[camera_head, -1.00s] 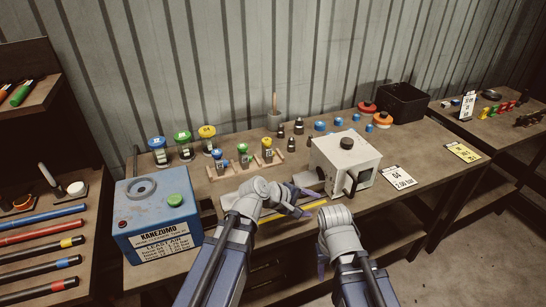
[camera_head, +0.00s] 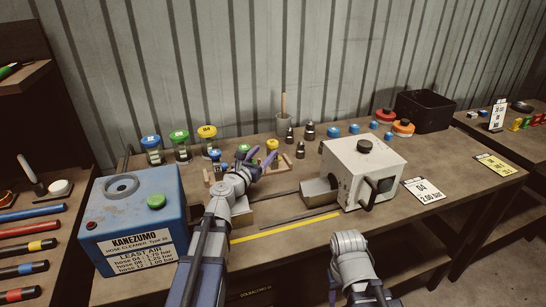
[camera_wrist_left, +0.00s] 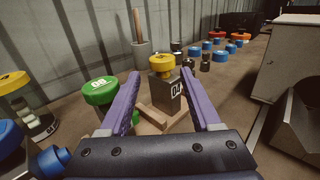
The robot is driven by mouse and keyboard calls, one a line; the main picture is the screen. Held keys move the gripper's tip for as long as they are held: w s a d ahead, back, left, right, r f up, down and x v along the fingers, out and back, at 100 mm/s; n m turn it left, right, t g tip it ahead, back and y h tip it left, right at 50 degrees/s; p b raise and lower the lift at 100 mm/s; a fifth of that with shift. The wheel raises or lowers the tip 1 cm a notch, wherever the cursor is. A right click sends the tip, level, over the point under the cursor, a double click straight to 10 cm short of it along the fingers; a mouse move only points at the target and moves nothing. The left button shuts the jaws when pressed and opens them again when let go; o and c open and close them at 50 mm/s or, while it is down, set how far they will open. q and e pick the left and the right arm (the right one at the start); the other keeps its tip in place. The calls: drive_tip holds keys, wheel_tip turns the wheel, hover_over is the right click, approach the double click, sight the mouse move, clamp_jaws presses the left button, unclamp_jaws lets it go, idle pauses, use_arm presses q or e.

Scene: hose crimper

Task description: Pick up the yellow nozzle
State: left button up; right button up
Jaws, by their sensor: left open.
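The yellow nozzle (camera_head: 272,145), a grey block marked 04 with a yellow top, stands upright in a wooden holder on the bench. In the left wrist view the nozzle (camera_wrist_left: 163,65) is straight ahead, beyond and between the purple fingers. My left gripper (camera_head: 262,157) is open and empty, pointing at the nozzle; no contact shows. The green nozzle (camera_wrist_left: 100,91) is just left of the left finger, and a blue one (camera_head: 215,154) is further left. My right gripper (camera_head: 340,270) is low at the bench's front; its fingers are mostly hidden.
A blue hose cleaner box (camera_head: 135,225) stands at left and a white crimper machine (camera_head: 362,175) at right. Jars with blue, green and yellow (camera_head: 207,132) lids stand behind. Dark fittings (camera_head: 308,130) stand behind the holder's right side.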

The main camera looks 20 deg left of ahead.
sight(270, 148)
use_arm(q)
drive_tip(key=shift+w+d, duration=0.25)
drive_tip(key=shift+w, duration=0.8)
drive_tip(key=shift+w+d, duration=0.3)
drive_tip(key=shift+w, duration=0.7)
drive_tip(key=shift+w+d, duration=0.25)
drive_tip(key=shift+w, duration=0.8)
clamp_jaws()
